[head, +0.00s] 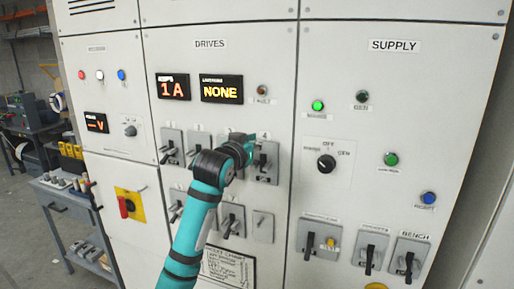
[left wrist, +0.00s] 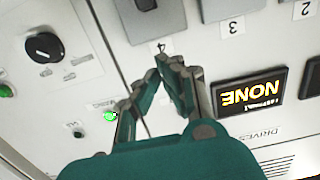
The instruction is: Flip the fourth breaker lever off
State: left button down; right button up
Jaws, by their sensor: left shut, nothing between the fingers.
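The fourth breaker (head: 268,176) is the rightmost of the upper row on the DRIVES panel, a grey plate with a black lever, partly hidden by my left gripper. In the left wrist view its plate (left wrist: 150,24) is cut by the top edge, above the label 4 (left wrist: 161,46), and only part of its lever (left wrist: 146,4) shows. My left gripper (head: 250,149) is at this breaker's upper left in the head view. In the left wrist view the gripper (left wrist: 171,62) is shut and empty, its tips close to the label 4. Contact with the panel cannot be told. My right gripper is out of view.
Other upper-row breakers (head: 171,147) stand to the left, with a lower row beneath, partly behind my arm. Displays reading 1A (head: 173,87) and NONE (head: 221,89) sit above. The SUPPLY panel (head: 394,45) with a rotary knob (head: 326,163) is on the right.

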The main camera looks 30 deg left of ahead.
aim_at(260, 163)
pick_arm(q)
jog(key=p+x, duration=0.1)
jog(key=x, duration=0.3)
jog(key=shift+r+p, duration=0.25)
jog(key=shift+p, duration=0.1)
jog(key=f, duration=0.1)
jog(key=f+p, duration=0.1)
jog(key=f, duration=0.1)
jog(key=shift+s+d, duration=0.1)
jog(key=shift+s, duration=0.15)
jog(key=shift+s+f+p, duration=0.35)
jog(key=shift+f+p, duration=0.05)
jog(key=shift+f, duration=0.15)
jog(key=shift+w, duration=0.1)
jog(key=shift+f, duration=0.1)
